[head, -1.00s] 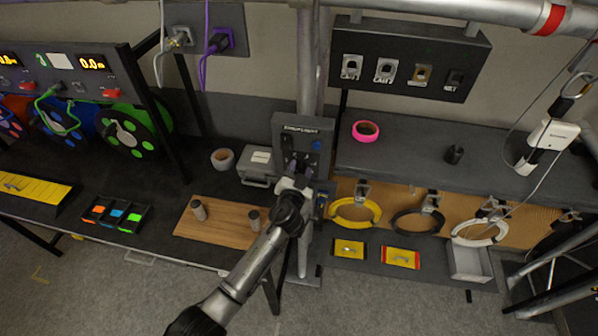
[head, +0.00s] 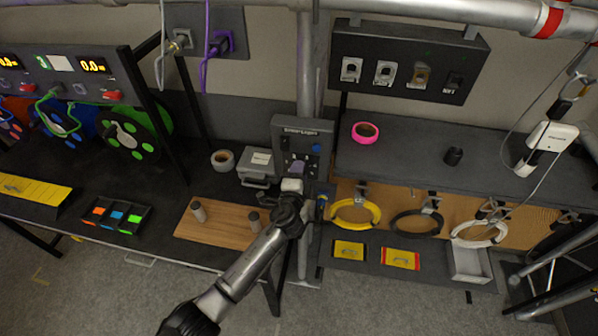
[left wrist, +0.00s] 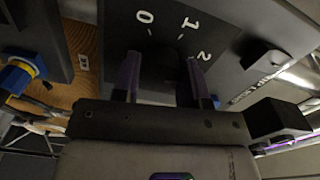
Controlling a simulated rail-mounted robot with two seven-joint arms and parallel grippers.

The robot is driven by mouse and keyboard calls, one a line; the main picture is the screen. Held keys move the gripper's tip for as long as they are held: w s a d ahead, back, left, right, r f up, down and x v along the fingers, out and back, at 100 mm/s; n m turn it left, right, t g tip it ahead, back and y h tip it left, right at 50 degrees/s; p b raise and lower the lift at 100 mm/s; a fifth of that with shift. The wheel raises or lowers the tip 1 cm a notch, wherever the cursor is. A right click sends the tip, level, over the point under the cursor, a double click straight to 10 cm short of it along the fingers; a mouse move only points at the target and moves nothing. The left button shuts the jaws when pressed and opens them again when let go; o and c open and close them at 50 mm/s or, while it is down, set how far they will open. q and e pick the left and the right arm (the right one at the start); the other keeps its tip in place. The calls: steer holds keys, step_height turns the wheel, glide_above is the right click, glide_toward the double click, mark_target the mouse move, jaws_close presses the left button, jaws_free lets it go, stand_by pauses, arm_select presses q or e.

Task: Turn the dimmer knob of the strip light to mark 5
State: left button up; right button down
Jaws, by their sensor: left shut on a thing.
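The strip light's control panel (head: 318,135) is a dark grey box on the upright post, with white lettering on top. In the left wrist view its face (left wrist: 190,12) shows the white marks 0, 1 and 2 around the dark dimmer knob (left wrist: 160,66). My left gripper (head: 297,166) is at the lower part of the panel. In the left wrist view, its two purple-sided fingers (left wrist: 163,84) are shut on the knob, one on each side. The knob is in shadow and its pointer cannot be made out. Mark 5 is not visible there. My right gripper is not in view.
A grey case (head: 258,166) and a tape roll (head: 222,160) stand to the left. A yellow cable coil (head: 355,212) hangs to the right. A wooden board (head: 220,222) lies in front on the left.

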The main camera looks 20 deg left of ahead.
arm_select(q)
steer(key=m+p, duration=0.1)
steer(key=m, duration=0.2)
steer(key=shift+r+m, duration=0.1)
steer(key=shift+m, duration=0.3)
steer(key=m+p, duration=0.1)
steer(key=m, duration=0.3)
steer(key=m+p, duration=0.2)
steer(key=m, duration=0.2)
steer(key=m+p, duration=0.1)
steer(key=m, duration=0.2)
steer(key=shift+m, duration=0.3)
steer(key=m+p, duration=0.3)
steer(key=m, duration=0.2)
steer(key=shift+a, duration=0.1)
steer(key=m+p, duration=0.2)
steer(key=m, duration=0.3)
steer(key=shift+m+p, duration=0.4)
steer(key=shift+m, duration=0.2)
steer(key=shift+f, duration=0.2)
